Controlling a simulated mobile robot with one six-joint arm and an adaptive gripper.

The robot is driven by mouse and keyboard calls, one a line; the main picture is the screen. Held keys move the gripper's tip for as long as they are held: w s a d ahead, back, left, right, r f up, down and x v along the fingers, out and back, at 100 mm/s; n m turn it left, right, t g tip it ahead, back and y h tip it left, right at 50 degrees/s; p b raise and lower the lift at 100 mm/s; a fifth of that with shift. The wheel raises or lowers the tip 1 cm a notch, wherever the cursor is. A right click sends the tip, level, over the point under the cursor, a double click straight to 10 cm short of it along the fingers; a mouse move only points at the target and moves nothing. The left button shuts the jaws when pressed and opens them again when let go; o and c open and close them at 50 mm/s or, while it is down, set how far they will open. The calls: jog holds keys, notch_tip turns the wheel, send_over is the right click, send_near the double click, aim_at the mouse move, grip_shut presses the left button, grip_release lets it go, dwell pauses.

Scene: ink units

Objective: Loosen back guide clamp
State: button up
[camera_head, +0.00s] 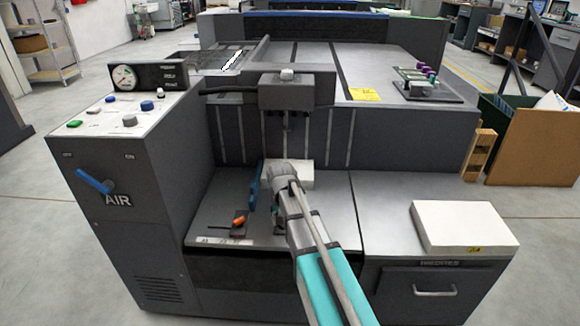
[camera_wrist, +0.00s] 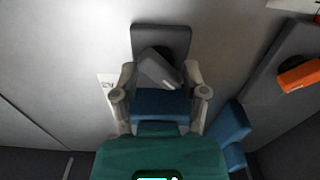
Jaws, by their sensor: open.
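In the wrist view, my gripper (camera_wrist: 159,80) is open, with one finger on each side of a grey clamp lever (camera_wrist: 157,68). The lever sits at an angle on a dark grey plate (camera_wrist: 160,38) on the metal bed. A blue block (camera_wrist: 160,103) lies just behind the lever, between the fingers and partly under my palm. I cannot tell whether the fingers touch the lever. In the head view, my gripper (camera_head: 279,222) is low over the bed, and my arm hides most of this clamp.
A blue side guide (camera_head: 255,188) stands left of my gripper; it also shows in the wrist view (camera_wrist: 232,132). An orange lever (camera_head: 239,221) sits on a dark slot plate nearby. A white paper stack (camera_head: 462,226) lies at right. A grey control box (camera_head: 290,92) overhangs the bed.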

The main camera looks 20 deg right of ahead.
jog(key=shift+m, duration=0.6)
notch_tip(320, 180, up, 14)
jog(key=p, duration=1.4)
jog(key=s+r+p, duration=1)
jog(key=r+p, duration=0.4)
jog(key=shift+s+r+p, duration=0.25)
jog(key=shift+r+p, duration=0.05)
jog(key=shift+r, duration=0.05)
jog(key=s+r+n+p, duration=0.3)
jog(key=s+r+p, duration=0.2)
jog(key=r+p, duration=0.3)
jog(key=shift+s+n, duration=0.35)
jog(key=shift+n, duration=0.05)
